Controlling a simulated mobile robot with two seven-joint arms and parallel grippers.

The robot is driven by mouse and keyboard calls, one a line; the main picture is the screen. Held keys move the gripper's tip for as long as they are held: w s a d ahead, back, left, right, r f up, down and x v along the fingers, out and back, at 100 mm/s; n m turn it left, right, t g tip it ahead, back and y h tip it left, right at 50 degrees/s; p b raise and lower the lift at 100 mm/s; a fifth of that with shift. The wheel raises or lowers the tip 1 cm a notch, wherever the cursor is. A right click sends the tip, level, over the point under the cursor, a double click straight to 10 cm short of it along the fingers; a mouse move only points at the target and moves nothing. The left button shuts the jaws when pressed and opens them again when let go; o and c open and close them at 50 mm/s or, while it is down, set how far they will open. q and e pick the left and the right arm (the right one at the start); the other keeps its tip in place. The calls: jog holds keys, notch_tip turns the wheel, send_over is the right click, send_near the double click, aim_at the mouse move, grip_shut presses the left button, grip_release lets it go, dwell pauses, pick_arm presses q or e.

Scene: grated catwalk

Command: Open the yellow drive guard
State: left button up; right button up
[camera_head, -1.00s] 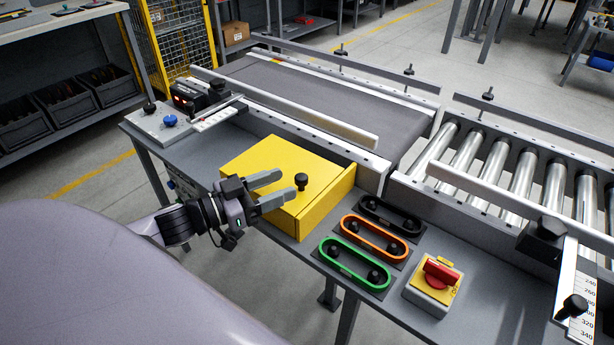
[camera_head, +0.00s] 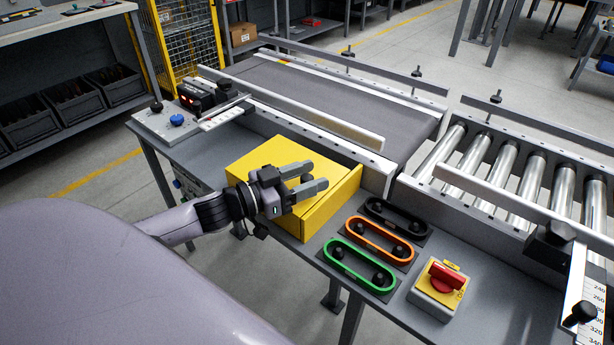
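The yellow drive guard (camera_head: 265,158) is a box on the grey bench beside the conveyor, and its lid looks closed. Its black knob (camera_head: 307,178) shows between the fingertips of my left gripper (camera_head: 312,178). The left gripper is open, with one finger on each side of the knob as seen from the head. I cannot tell whether the fingers touch the knob. The wrist hides part of the guard's near edge. My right gripper is not in view.
Black, orange and green oval frames (camera_head: 361,262) with knobs lie right of the guard. The belt conveyor (camera_head: 330,95) and rollers (camera_head: 495,175) run behind. A control panel (camera_head: 172,122) is at left.

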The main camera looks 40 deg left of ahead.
aim_at(277, 161)
pick_arm(q)
grip_shut()
jog(key=a, duration=0.8)
jog(key=shift+w+a+p, duration=0.15)
jog(key=shift+w+p, duration=0.2)
jog(key=shift+p, duration=0.05)
jog(key=a+b, duration=0.3)
jog(key=a, duration=0.9)
jog(key=shift+w, duration=0.4)
grip_release()
jog(key=shift+o, duration=0.7)
